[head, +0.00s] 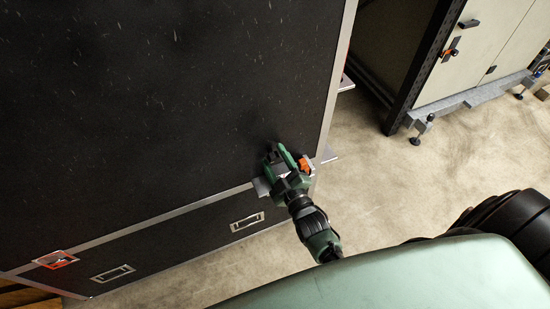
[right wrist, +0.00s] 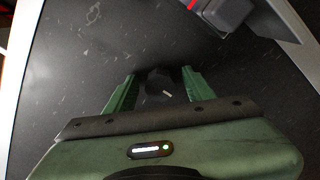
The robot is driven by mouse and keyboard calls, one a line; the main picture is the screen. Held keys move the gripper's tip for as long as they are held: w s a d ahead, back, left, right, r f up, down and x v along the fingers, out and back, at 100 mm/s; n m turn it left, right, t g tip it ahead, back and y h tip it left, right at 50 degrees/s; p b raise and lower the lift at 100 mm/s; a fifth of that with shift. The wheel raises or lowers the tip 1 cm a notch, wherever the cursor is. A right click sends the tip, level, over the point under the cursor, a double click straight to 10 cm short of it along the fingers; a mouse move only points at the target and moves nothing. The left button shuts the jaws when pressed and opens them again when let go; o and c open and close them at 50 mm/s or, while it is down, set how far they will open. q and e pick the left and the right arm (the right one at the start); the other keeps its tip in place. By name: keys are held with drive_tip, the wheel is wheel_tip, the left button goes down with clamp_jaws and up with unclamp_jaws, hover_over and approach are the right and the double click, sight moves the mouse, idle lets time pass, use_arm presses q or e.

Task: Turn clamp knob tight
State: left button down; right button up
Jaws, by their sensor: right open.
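The clamp knob (right wrist: 158,82) is a dark round knob with a short white mark on it. It shows in the right wrist view between the two green fingers of my right gripper (right wrist: 161,92). The fingers stand apart on either side of it, and I cannot tell whether they touch it. In the head view my right gripper (head: 279,158) is at the lower right corner of the large black panel (head: 150,100). There the gripper hides the knob. My left gripper is in neither view.
An orange piece (head: 304,165) sits right beside my right gripper near the panel's metal edge. A dark block (right wrist: 228,13) shows at the wrist view's top. A beige cabinet (head: 480,50) on levelling feet stands to the right. Bare concrete floor (head: 375,185) lies between.

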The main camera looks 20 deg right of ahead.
clamp_jaws()
drive_tip(key=shift+m, duration=0.3)
drive_tip(key=m+p, duration=0.1)
drive_tip(key=m, duration=0.2)
drive_tip(key=shift+m, duration=0.3)
drive_tip(key=m, duration=0.4)
drive_tip(key=shift+m+p, duration=0.3)
drive_tip(key=m, duration=0.4)
drive_tip(key=shift+m, duration=0.3)
drive_tip(key=shift+a+m, duration=0.1)
drive_tip(key=shift+m, duration=2.1)
